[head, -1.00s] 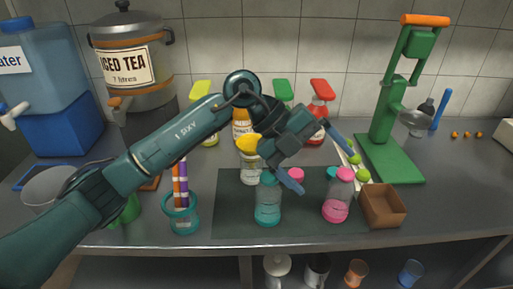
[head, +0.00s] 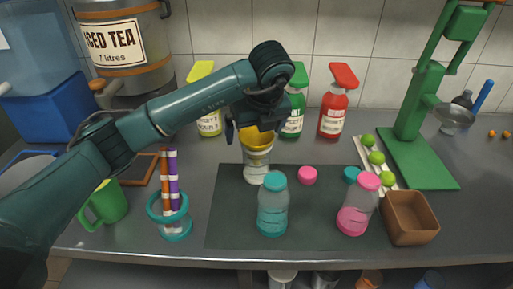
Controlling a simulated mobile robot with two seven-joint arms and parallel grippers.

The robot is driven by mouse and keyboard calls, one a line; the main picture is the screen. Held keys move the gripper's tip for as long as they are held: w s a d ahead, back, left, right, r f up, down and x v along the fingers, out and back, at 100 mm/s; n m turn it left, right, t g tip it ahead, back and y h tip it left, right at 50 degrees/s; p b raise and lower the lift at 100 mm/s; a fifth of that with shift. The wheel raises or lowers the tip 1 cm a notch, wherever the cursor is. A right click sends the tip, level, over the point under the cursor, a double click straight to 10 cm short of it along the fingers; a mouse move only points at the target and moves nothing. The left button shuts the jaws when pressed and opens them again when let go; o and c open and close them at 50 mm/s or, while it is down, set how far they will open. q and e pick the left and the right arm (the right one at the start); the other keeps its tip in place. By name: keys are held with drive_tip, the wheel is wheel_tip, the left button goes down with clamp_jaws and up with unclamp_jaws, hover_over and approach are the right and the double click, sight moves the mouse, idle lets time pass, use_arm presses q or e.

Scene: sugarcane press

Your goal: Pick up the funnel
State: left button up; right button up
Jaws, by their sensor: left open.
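A yellow funnel (head: 257,142) sits upright in the mouth of a pale clear bottle (head: 255,170) at the back of the dark mat, in the head view. My left gripper (head: 256,130) is directly above and around the funnel's top in the picture, pointing down. It is open, with its fingers apart, and it partly hides the funnel's rim. Whether the fingers touch the funnel cannot be told. My right gripper does not show.
A teal-capped bottle (head: 272,205) and a pink-capped bottle (head: 358,205) stand in front on the mat (head: 235,225). Spray bottles (head: 335,105) line the back. A brown box (head: 410,218) and a green press (head: 415,160) are at right. A green mug (head: 105,203) stands left.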

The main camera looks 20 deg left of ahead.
sight(254, 144)
use_arm(q)
drive_tip(key=shift+w+d+p+x, duration=0.1)
drive_tip(key=shift+d+p+x, duration=0.05)
drive_tip(key=shift+x, duration=1.2)
drive_tip(key=shift+w+d+p+x, duration=0.1)
drive_tip(key=shift+d+p+x, duration=0.1)
drive_tip(key=shift+x, duration=1.15)
drive_tip(key=c, duration=1.1)
